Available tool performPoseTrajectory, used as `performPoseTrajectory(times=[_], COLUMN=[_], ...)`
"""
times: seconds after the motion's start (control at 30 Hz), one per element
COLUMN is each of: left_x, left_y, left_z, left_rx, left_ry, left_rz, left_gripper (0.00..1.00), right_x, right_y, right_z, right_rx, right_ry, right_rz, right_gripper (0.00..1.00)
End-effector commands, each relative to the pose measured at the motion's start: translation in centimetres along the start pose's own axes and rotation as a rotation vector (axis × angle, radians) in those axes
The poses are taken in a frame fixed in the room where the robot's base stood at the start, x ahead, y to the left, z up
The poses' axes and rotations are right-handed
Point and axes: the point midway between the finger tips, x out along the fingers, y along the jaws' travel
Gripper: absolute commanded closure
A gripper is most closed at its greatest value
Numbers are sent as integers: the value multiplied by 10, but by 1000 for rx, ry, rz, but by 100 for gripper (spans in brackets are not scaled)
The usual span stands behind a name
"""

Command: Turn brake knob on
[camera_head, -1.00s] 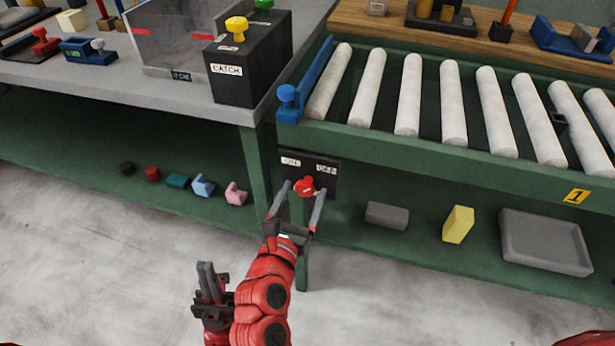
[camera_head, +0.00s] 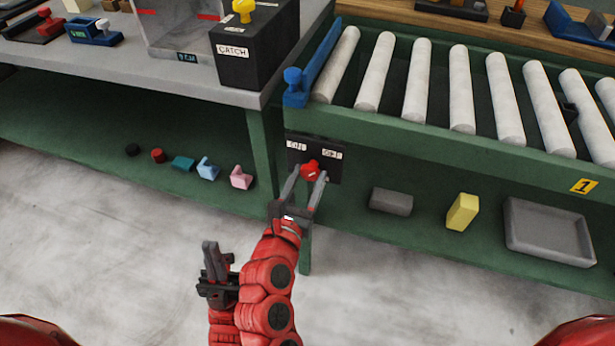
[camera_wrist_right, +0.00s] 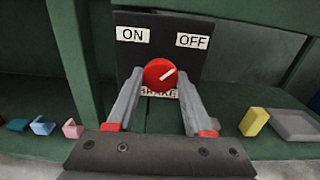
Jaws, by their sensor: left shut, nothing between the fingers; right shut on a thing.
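The red brake knob (camera_head: 310,171) is on a black panel (camera_head: 331,174) on the front of the green conveyor frame. The ON label (camera_wrist_right: 132,35) is at upper left, and a partly covered label (camera_wrist_right: 160,94) is below the knob. My right gripper (camera_head: 307,176) is shut on the knob, one finger on each side. My left gripper (camera_head: 211,247) is shut and empty, low over the floor to the left.
The roller conveyor (camera_head: 440,140) is above the panel. A black CATCH box (camera_head: 250,60) stands on the left bench. A green leg (camera_head: 262,150) is left of the panel. A grey block (camera_head: 391,201), yellow block (camera_head: 462,212) and grey tray (camera_head: 548,232) are on the lower shelf.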

Motion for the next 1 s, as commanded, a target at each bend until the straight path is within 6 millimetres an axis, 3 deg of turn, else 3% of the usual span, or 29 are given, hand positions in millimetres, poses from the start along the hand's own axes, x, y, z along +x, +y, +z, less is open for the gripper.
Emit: performPoseTrajectory(times=[0.37,1.0], left_x=[25,84], left_y=[-1,-4], left_z=[-4,-14], left_rx=[0,0], left_ry=[0,0], left_rz=[0,0], left_gripper=[100,100], right_x=[0,0], right_y=[0,-1], right_z=[4,5], right_rx=[-184,-785], right_ry=[3,1], right_rz=[3,2], right_gripper=[100,100])
